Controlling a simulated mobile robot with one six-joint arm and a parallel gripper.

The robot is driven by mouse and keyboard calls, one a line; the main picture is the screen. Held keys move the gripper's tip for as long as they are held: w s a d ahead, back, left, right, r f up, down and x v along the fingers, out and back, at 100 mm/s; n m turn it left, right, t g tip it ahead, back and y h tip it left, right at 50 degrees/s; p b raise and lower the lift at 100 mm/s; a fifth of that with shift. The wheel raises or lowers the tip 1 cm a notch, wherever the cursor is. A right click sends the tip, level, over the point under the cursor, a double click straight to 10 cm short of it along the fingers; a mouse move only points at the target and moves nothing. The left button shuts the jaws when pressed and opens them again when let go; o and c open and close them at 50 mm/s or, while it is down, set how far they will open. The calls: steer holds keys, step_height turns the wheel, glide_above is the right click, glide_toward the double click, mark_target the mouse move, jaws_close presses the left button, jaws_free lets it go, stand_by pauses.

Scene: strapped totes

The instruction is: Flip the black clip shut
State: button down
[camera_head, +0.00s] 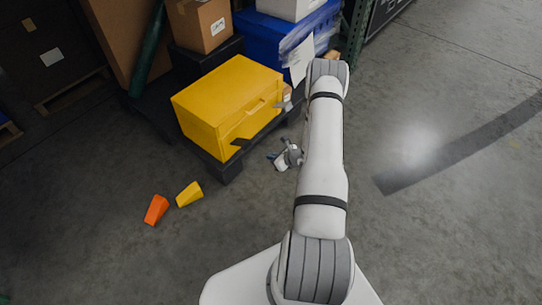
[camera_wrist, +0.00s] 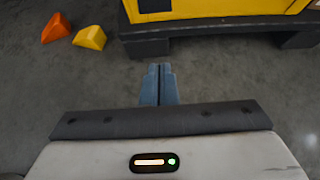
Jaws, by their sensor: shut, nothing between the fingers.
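A yellow tote (camera_head: 228,95) with its lid down sits on a dark pallet. A small black clip (camera_head: 240,142) shows low on the tote's front and seems to stick out from it; its exact angle is hard to tell. In the wrist view a black part, probably this clip (camera_wrist: 155,5), is cut by the top edge against the yellow wall. My gripper (camera_head: 272,157) is in front of the tote, to the right of the clip and apart from it. In the wrist view my gripper's blue-grey fingers (camera_wrist: 160,70) are together, empty, pointing towards the pallet.
The dark pallet (camera_head: 222,170) edge stands just beyond my fingers. An orange block (camera_head: 156,210) and a yellow block (camera_head: 189,194) lie on the floor at left. Cartons (camera_head: 200,25) and a blue tote (camera_head: 285,35) stand behind. The floor at right is clear.

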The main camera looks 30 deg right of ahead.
steer(key=s+a+r+n+g+y, duration=0.1)
steer(key=a+r+n+g+y, duration=0.1)
steer(key=a+r+n, duration=0.55)
steer(key=s+a+r+n+g+y, duration=0.15)
steer(key=a+r, duration=0.25)
steer(key=r, duration=0.6)
steer(key=a+r+n+g+y, duration=0.1)
steer(key=a+r+n+g, duration=0.1)
steer(key=a+r+n, duration=0.5)
steer(key=s+r+n+g+h, duration=0.1)
steer(key=s+r+n+h, duration=0.3)
steer(key=s+r+n, duration=0.3)
steer(key=s+r+n+g+h, duration=0.2)
steer(key=s+r+n+h, duration=0.3)
steer(key=s+r+n, duration=0.3)
steer(key=s+r, duration=0.4)
steer(key=s, duration=0.5)
steer(key=shift+r, duration=0.3)
